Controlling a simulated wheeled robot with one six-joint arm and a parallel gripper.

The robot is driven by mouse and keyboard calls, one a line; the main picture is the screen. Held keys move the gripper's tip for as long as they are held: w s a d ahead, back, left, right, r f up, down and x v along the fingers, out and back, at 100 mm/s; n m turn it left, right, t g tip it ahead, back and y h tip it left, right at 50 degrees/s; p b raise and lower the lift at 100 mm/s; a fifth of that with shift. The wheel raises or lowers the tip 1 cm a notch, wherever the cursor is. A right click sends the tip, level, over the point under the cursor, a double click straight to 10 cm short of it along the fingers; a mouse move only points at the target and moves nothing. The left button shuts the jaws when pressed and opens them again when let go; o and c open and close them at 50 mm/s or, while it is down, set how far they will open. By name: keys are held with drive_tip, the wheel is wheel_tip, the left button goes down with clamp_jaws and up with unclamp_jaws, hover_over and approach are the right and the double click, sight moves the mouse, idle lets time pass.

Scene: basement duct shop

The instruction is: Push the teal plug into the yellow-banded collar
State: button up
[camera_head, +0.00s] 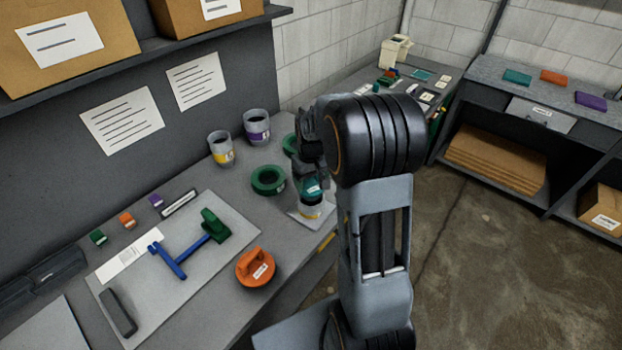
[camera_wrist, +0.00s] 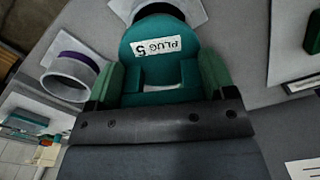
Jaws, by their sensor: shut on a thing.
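My gripper (camera_head: 311,172) is shut on the teal plug (camera_head: 313,187), whose label reads "PLUG 5" in the wrist view (camera_wrist: 150,62).
Another yellow-banded collar (camera_head: 221,150) and a purple-banded collar (camera_head: 257,128) stand toward the back wall. An orange plug (camera_head: 256,270) and a blue-and-green tool (camera_head: 180,256) lie nearer on the bench.

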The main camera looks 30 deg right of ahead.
sight(311, 185)
drive_tip(key=shift+f, duration=0.3)
drive_tip(key=shift+f+b, duration=1.5)
drive_tip(key=shift+f, duration=0.3)
drive_tip(key=o, duration=1)
wheel_tip(311, 185, up, 14)
drive_tip(key=shift+b, duration=0.3)
